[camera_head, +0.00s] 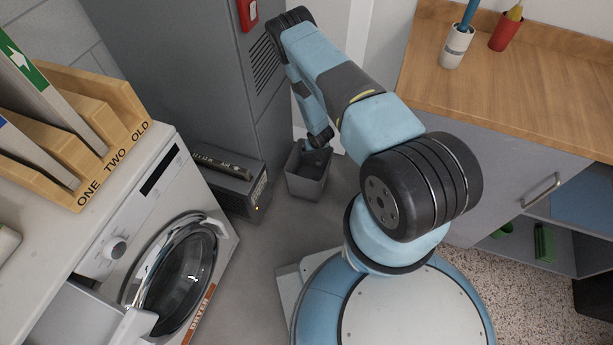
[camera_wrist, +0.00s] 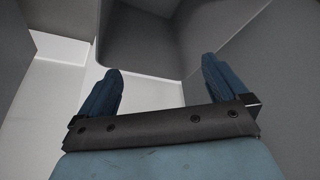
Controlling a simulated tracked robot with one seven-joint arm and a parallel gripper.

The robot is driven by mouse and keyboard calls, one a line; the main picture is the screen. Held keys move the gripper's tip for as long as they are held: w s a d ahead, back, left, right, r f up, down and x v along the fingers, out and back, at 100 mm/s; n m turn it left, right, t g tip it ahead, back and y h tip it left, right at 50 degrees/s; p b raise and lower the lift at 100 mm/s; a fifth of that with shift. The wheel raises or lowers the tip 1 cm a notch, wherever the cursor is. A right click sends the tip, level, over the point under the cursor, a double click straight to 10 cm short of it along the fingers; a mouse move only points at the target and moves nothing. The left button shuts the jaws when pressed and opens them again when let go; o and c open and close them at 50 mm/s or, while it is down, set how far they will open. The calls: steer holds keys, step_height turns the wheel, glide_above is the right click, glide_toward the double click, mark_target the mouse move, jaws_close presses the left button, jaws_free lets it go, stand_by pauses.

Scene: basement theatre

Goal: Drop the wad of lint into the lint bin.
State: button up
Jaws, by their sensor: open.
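A small grey open-topped bin (camera_head: 304,187), which I take for the lint bin, stands on the floor beside the tall grey cabinet. My gripper (camera_head: 318,157) points down at the bin's mouth, with its blue fingers at or inside the opening. In the wrist view my gripper (camera_wrist: 162,70) is open, its two fingers wide apart with nothing between them. Grey walls fill much of that view; I cannot tell for sure which belong to the bin. The wad of lint does not show in either view, and the bin's bottom is mostly hidden by my arm.
A dark grey box (camera_head: 228,188) stands on the floor left of the bin. A dryer (camera_head: 150,225) with a round door is at the left, under wooden file holders (camera_head: 95,130). A tall grey cabinet (camera_head: 185,80) is behind. A wooden counter (camera_head: 530,85) is at the right.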

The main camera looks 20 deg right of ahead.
steer(key=v, duration=1.2)
steer(key=shift+s+r, duration=0.15)
steer(key=shift+r, duration=0.1)
